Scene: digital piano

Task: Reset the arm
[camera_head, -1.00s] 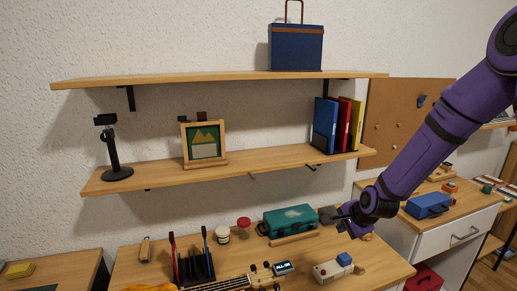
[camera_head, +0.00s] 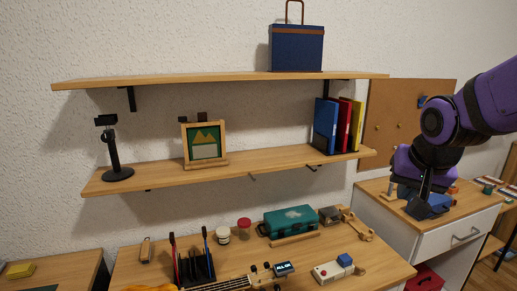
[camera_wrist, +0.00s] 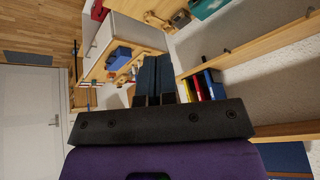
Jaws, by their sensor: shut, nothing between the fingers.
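My purple arm reaches in from the right in the head view. My gripper (camera_head: 426,187) hangs at its end, in front of the right-hand cabinet in the picture and partly over the blue box (camera_head: 436,208). I cannot tell from this view how far apart they are. In the wrist view my gripper (camera_wrist: 154,62) shows its two dark fingers side by side, shut and empty. A blue box (camera_wrist: 119,58) shows to their left there.
A workbench (camera_head: 250,262) holds a teal case (camera_head: 289,221), a pen holder and a guitar. Two wall shelves hold a picture frame (camera_head: 204,145), binders (camera_head: 337,125) and a blue box-shaped bag (camera_head: 296,47). A corkboard (camera_head: 390,120) hangs behind my arm.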

